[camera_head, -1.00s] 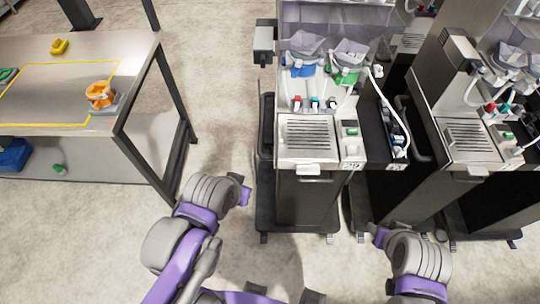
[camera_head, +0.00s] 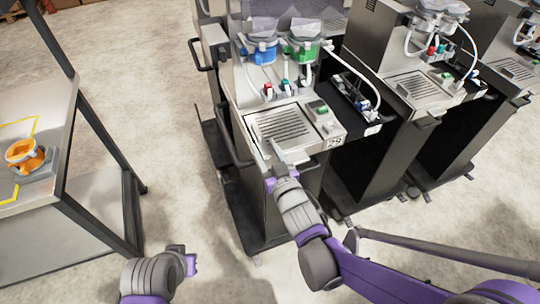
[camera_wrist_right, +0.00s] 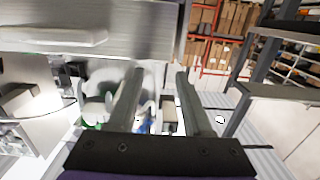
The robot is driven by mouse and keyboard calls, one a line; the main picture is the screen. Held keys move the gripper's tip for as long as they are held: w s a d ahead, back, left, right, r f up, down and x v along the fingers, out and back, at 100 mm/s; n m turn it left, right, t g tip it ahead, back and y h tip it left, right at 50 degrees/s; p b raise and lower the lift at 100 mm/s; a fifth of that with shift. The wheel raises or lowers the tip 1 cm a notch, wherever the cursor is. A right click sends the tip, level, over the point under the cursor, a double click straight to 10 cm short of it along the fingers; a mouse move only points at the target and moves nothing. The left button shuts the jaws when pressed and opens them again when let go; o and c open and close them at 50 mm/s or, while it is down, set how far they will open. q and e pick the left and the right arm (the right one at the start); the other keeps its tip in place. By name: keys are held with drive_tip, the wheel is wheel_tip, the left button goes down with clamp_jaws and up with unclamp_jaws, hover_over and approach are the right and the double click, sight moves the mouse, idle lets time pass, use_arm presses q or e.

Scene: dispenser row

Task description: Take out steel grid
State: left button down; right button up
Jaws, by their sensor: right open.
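The steel grid (camera_head: 282,125) is a slotted metal plate lying flat in the top of the nearest dispenser (camera_head: 262,100). My right gripper (camera_head: 277,153) is at the front edge of that dispenser, just in front of the grid. In the right wrist view its two fingers (camera_wrist_right: 160,95) stand apart with nothing clearly held between them. Whether a finger touches the dispenser is unclear. My left gripper (camera_head: 190,262) is low at the bottom left, away from the dispenser; its fingers are not clear.
Blue (camera_head: 262,52) and green (camera_head: 302,48) parts sit above the grid, with small coloured taps below. More dispensers stand close on the right. A metal table (camera_head: 40,160) with an orange object (camera_head: 24,156) is at left. Open floor lies between table and dispenser.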

sight(255, 129)
drive_tip(key=x, duration=0.8)
drive_tip(key=shift+w, duration=0.4)
drive_tip(key=shift+c, duration=0.3)
clamp_jaws()
drive_tip(key=shift+r+p, duration=0.15)
drive_tip(key=shift+p, duration=0.25)
idle(0.4)
drive_tip(key=shift+r+p, duration=0.55)
drive_tip(key=shift+r, duration=0.3)
